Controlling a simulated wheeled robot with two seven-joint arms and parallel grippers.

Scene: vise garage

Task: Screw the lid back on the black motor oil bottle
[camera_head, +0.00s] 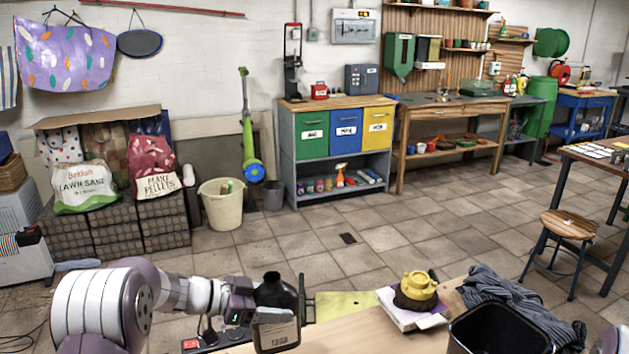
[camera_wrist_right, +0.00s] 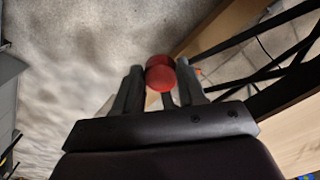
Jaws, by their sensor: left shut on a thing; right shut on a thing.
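The black motor oil bottle (camera_head: 277,334), with a pale label, is at the bottom of the head view, near the bench's edge. My left gripper (camera_head: 304,300) is shut on it, with a finger showing along its right side. The bottle's dark top (camera_head: 271,276) points up, and no red lid shows on it. In the right wrist view, my right gripper (camera_wrist_right: 160,74) is shut on a small round red lid (camera_wrist_right: 159,77) between its fingertips.
The wooden bench (camera_head: 345,335) carries a yellow-green sheet (camera_head: 345,304). A yellow object (camera_head: 415,285) on a dark round base rests on a white and purple block. A grey cloth (camera_head: 505,292) and a black bin (camera_head: 495,330) occupy the right. Some bench between is clear.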

